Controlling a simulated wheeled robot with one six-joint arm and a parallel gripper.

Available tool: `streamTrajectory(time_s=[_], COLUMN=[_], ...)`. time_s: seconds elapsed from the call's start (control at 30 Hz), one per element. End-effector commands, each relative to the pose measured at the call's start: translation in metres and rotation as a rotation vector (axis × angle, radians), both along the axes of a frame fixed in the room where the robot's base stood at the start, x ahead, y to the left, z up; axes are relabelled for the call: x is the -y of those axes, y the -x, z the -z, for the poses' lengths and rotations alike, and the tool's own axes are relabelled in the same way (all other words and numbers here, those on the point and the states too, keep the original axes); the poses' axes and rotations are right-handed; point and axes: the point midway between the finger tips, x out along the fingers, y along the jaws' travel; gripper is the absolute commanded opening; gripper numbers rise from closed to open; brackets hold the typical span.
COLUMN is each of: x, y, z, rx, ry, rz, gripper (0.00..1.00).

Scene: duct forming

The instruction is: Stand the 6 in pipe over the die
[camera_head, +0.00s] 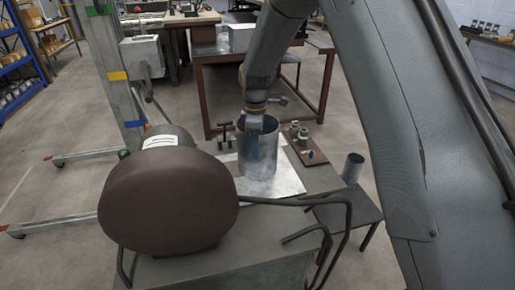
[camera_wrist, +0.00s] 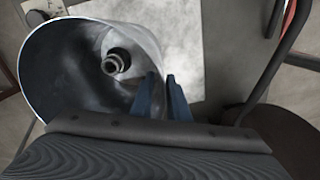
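The 6 in pipe (camera_head: 246,170) is a wide grey metal cylinder. It stands upright over a pale metal sheet (camera_head: 288,181) on the bench. My gripper (camera_head: 263,140) reaches down from above to its near rim. In the wrist view the blue fingers of my gripper (camera_wrist: 161,80) sit on both sides of the pipe wall (camera_wrist: 60,75), one inside and one outside, and look closed on it. Through the open mouth I see a small round dark part with a hole, likely the die (camera_wrist: 115,63), inside the pipe's outline. Whether the pipe's bottom edge touches the sheet is hard to tell.
A large brown rounded object (camera_head: 168,200) stands in front on the left. Bent dark bars (camera_head: 325,235) lie right of it. A board with small fittings (camera_head: 312,157) is right of the pipe. A smaller pipe (camera_head: 353,168) stands on a low side table (camera_head: 345,212).

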Motion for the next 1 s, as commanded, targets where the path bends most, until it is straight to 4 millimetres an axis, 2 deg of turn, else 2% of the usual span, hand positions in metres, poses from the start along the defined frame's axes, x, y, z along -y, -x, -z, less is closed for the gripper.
streamTrajectory(time_s=[0.37,0.47,0.8,1.0], x=[0.000,0.000,0.000,0.000], y=[0.001,-0.001,-0.002,-0.001], z=[-0.001,-0.011,-0.063,-0.077], rx=[-0.001,0.001,0.001,0.000], ry=[0.001,-0.001,-0.001,0.000], rz=[0.000,0.000,0.000,0.000], gripper=[0.24,0.24,0.24,0.24])
